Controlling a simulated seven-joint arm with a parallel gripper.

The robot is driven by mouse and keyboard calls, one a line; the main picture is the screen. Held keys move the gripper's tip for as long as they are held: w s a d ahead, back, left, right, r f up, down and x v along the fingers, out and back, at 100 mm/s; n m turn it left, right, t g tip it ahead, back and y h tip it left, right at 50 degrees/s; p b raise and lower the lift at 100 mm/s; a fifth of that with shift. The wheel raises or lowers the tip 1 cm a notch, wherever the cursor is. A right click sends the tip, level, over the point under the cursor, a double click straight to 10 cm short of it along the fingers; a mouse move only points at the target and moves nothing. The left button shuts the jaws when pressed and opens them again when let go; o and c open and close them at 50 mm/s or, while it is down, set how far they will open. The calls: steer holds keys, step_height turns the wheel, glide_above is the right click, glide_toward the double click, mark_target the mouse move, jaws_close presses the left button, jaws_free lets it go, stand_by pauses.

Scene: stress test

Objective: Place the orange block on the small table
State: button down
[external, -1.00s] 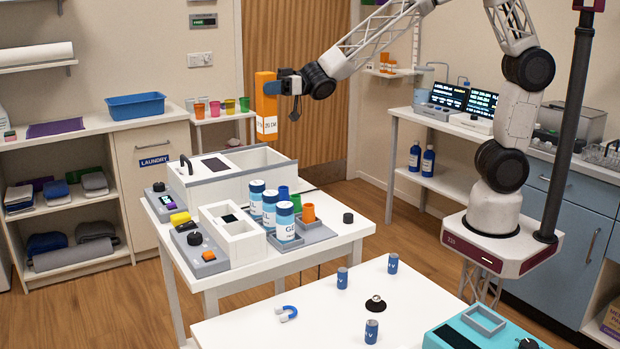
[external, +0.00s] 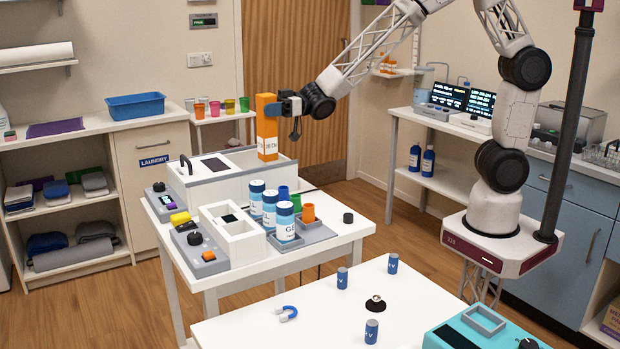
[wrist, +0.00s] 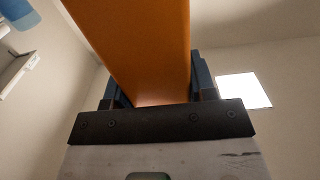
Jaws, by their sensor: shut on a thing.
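The orange block (external: 267,125), tall with a white label band near its bottom, hangs upright in the external view above the rear of the white boxed device. My gripper (external: 282,107) is shut on its upper part from the right. In the wrist view the orange block (wrist: 140,45) fills the space between the dark fingers of my gripper (wrist: 158,88). A small white table (external: 222,120) with several coloured cups stands behind, against the wall by the wooden door. In the picture the block is to the right of this table's cups and lower.
A white workbench holds a boxed device (external: 222,185), white bottles (external: 286,222), a grey tray (external: 317,231) and cups. A front table (external: 240,330) carries small blue cans and a magnet (external: 287,313). A blue bin (external: 136,105) sits on the left counter.

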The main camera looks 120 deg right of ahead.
mark_target(268, 136)
steer(key=shift+f, duration=2.4)
steer(key=shift+f, duration=2)
steer(key=shift+c, duration=2.3)
jaws_free()
steer(key=shift+s, duration=0.15)
steer(key=s, duration=1.1)
steer(key=shift+s, duration=0.35)
